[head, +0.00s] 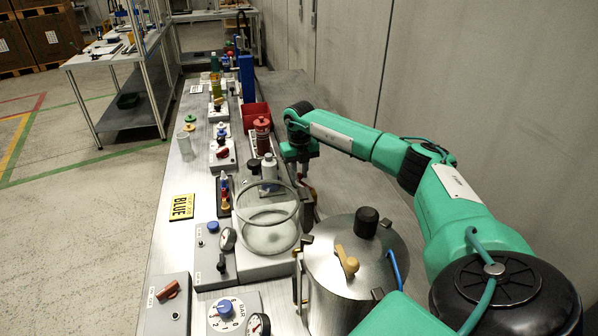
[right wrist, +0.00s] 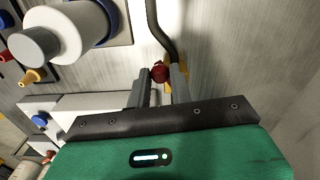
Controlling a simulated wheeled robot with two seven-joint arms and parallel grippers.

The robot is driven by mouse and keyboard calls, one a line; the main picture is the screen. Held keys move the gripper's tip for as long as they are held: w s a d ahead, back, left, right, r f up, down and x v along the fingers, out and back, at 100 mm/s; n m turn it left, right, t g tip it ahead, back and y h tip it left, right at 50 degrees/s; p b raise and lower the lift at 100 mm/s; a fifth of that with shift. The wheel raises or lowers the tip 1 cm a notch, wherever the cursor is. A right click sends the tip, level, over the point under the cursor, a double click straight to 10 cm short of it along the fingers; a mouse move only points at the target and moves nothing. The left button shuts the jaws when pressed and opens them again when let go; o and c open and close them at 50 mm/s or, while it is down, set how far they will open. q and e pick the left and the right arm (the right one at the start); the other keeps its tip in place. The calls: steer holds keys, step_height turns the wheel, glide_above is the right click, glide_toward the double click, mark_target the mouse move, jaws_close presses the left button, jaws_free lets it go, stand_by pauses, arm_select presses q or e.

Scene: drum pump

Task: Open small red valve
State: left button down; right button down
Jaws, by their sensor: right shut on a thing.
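A small red valve (right wrist: 159,72) sits at the end of a dark hose, over a yellow patch on the metal table, in the right wrist view. My right gripper (head: 303,176) reaches down to the table behind the glass vessel in the head view. In the right wrist view its two fingers (right wrist: 161,80) stand on either side of the red valve, shut on it. The fingers partly hide the valve's lower part. In the head view the valve is too small and covered to make out clearly. My left gripper is not in view.
A glass vessel (head: 267,218) and a steel pot (head: 338,277) with a black knob stand close to my right arm. A grey bottle (head: 269,168) and a red canister (head: 262,137) stand to its left. A grey wall (head: 480,90) lies to the right.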

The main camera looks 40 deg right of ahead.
steer(key=shift+s+d+m+p, duration=0.15)
steer(key=shift+d+m+p, duration=0.4)
steer(key=shift+m, duration=0.9)
steer(key=shift+s+d+m+p, duration=0.1)
steer(key=shift+d+m+p, duration=0.4)
steer(key=shift+m, duration=0.95)
steer(key=shift+d, duration=0.2)
steer(key=c, duration=1.3)
jaws_free()
steer(key=shift+r+b, duration=1.45)
steer(key=shift+r, duration=5.5)
